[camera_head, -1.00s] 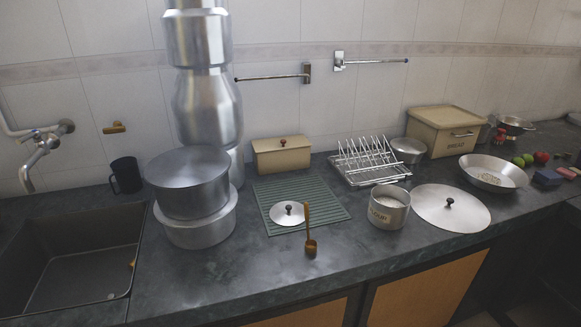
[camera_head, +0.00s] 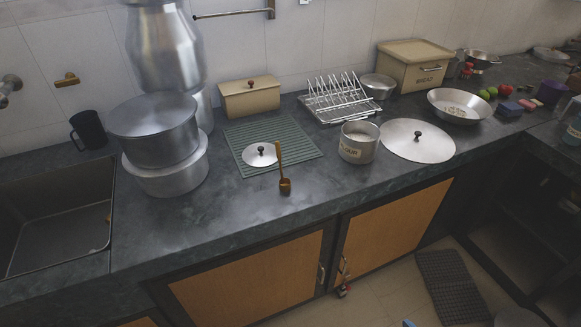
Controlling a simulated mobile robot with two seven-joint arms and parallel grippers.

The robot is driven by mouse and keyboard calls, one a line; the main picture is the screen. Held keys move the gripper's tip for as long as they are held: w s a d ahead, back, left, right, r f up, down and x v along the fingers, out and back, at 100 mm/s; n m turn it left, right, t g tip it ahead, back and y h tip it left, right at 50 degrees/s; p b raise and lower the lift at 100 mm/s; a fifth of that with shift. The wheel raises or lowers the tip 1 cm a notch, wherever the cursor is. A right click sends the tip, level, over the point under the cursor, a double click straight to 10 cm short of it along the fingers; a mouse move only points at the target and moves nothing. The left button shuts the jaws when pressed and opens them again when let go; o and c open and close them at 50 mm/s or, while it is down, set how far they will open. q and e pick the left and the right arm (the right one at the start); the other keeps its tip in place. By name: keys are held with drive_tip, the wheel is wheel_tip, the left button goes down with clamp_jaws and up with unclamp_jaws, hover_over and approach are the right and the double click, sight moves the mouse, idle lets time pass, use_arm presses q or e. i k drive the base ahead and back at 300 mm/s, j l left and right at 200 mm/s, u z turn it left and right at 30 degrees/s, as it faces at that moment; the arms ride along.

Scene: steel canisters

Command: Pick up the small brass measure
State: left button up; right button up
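The small brass measure (camera_head: 285,185) is a long-handled little scoop of dark gold colour. Its cup rests on the dark counter (camera_head: 240,215) in front of the green ribbed mat (camera_head: 299,141), and its handle (camera_head: 279,155) points up toward the back, beside a small round lid (camera_head: 259,155) with a dark knob. Whether the handle touches the mat or stands clear of it, I cannot tell. Neither of my grippers shows in the head view.
A steel flour canister (camera_head: 358,148) and a large lid (camera_head: 417,142) stand to the right. Stacked pots (camera_head: 165,175) stand to the left, near the sink (camera_head: 60,235). A dish rack (camera_head: 340,100) and a cream box (camera_head: 250,98) are behind. The front counter strip is clear.

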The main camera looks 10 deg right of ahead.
sight(284, 183)
drive_tip(key=z, duration=1.35)
drive_tip(key=i+l+u, duration=0.2)
drive_tip(key=u, duration=0.25)
drive_tip(key=i+l+u, duration=0.4)
